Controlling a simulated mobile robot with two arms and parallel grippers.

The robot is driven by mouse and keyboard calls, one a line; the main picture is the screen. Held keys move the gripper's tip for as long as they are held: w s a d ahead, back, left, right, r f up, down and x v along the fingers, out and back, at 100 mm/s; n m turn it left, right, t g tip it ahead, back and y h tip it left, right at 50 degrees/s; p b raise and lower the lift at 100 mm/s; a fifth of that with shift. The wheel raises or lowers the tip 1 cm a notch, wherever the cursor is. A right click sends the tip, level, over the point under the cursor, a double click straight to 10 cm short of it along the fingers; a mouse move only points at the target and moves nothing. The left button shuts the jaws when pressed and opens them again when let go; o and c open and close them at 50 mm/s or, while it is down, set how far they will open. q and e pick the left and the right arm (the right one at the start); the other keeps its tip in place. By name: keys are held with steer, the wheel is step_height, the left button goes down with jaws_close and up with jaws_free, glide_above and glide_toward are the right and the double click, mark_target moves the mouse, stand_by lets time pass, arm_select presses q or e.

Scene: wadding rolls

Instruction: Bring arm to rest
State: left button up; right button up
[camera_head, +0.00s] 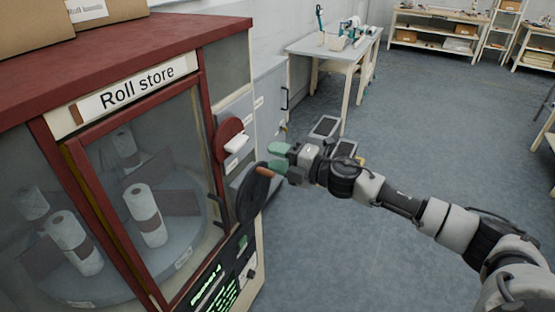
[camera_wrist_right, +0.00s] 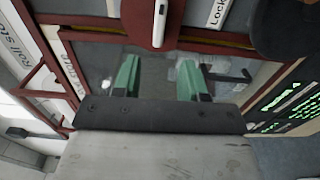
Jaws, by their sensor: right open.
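My right arm (camera_head: 400,200) reaches in from the right side of the head view. Its gripper (camera_head: 277,157) is open, with green fingertips, beside the front right of the roll store cabinet (camera_head: 222,35). In the head view the fingertips overlap the edge of a black round wheel (camera_head: 252,195) with a brown handle; I cannot tell whether they touch. In the right wrist view the two green fingers (camera_wrist_right: 158,76) stand apart with nothing between them, facing the cabinet's glass front. My left gripper is not in view.
The cabinet holds several white rolls (camera_head: 146,215) behind a red-framed glass door. A red disc with a white handle (camera_head: 235,144) is above the wheel. A grey cabinet (camera_head: 270,100) stands behind. A workbench (camera_head: 335,45) is farther back. Blue-grey floor (camera_head: 440,120) on the right is open.

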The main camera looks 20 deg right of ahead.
stand_by(0.3)
steer(key=d+f+m+h, duration=0.3)
steer(key=f+m, duration=0.2)
steer(key=f, duration=0.7)
steer(key=d+f+m+h, duration=0.2)
steer(key=f+m+h, duration=0.3)
steer(key=f, duration=0.7)
steer(key=s+d+f+m+g+h, duration=0.1)
steer(key=s+f+m+g, duration=0.15)
steer(key=s+f, duration=0.4)
steer(key=s+d+f+m+g+h, duration=0.1)
steer(key=s+f+m, duration=0.25)
steer(key=f, duration=0.65)
steer(key=s+a+f+m+g, duration=0.2)
steer(key=s+f, duration=0.5)
steer(key=s, duration=0.7)
steer(key=s+a+f+m+g, duration=0.3)
steer(key=s+f, duration=0.4)
steer(key=s, duration=0.6)
steer(key=s+a+f+m+g+h, duration=0.1)
steer(key=s+a+f+g, duration=0.3)
steer(key=s, duration=1)
step_height(320, 180, down, 3)
steer(key=shift+s+a+r+m+g, duration=0.1)
steer(key=shift+s+a+m+g, duration=0.25)
steer(key=shift+m, duration=0.35)
